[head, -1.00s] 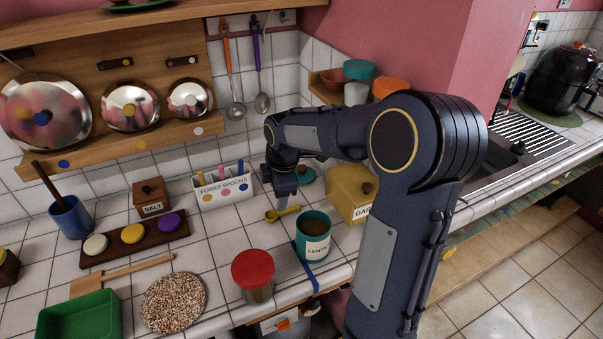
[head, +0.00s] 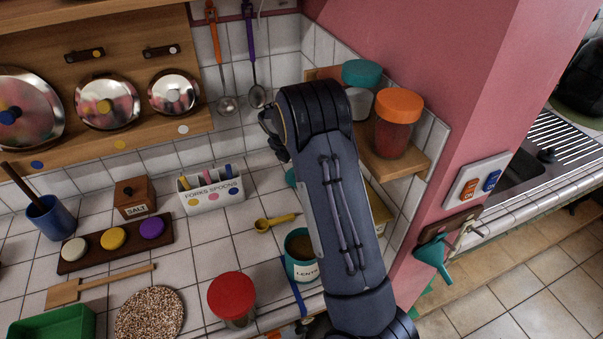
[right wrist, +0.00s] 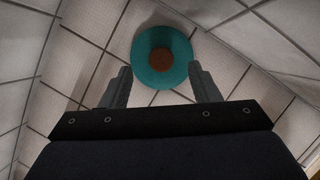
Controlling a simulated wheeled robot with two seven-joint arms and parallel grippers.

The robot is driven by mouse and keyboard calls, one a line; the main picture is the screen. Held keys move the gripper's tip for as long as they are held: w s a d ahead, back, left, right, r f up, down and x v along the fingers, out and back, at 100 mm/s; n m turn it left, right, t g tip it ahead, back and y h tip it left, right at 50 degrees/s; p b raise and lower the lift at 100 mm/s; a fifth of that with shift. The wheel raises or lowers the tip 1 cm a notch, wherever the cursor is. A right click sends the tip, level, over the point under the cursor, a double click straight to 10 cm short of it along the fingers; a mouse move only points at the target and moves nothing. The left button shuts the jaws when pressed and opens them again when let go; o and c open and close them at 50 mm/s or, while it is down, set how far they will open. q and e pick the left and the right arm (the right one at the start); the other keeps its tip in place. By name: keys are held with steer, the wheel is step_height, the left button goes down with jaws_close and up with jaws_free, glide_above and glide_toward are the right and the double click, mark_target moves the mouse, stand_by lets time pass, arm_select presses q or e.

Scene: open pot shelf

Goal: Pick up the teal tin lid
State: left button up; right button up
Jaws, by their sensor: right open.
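The teal tin lid (right wrist: 178,72) is a round disc with a brown knob on top. It lies on the white tiled counter in the right wrist view, ahead of and between the fingertips. In the head view only a sliver of the lid (head: 291,177) shows beside my right arm. My right gripper (right wrist: 160,71) is open and empty, with its fingers apart and the lid beyond them. The open teal lentils tin (head: 301,268) stands nearer on the counter. My left gripper is not in view.
A yellow scoop (head: 275,223) lies left of my arm, with the forks-and-spoons holder (head: 212,200) behind it. A red-lidded jar (head: 232,296) stands in front. A yellow box (head: 379,208) is mostly hidden by my arm. A wall shelf (head: 405,165) holds jars on the right.

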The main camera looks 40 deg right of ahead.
steer(key=p+x, duration=0.1)
steer(key=x, duration=0.2)
steer(key=shift+f, duration=0.35)
steer(key=shift+d+f+p, duration=0.2)
steer(key=shift+f+p, duration=0.1)
steer(key=shift+f, duration=0.15)
steer(key=c, duration=1.1)
steer(key=shift+r, duration=0.15)
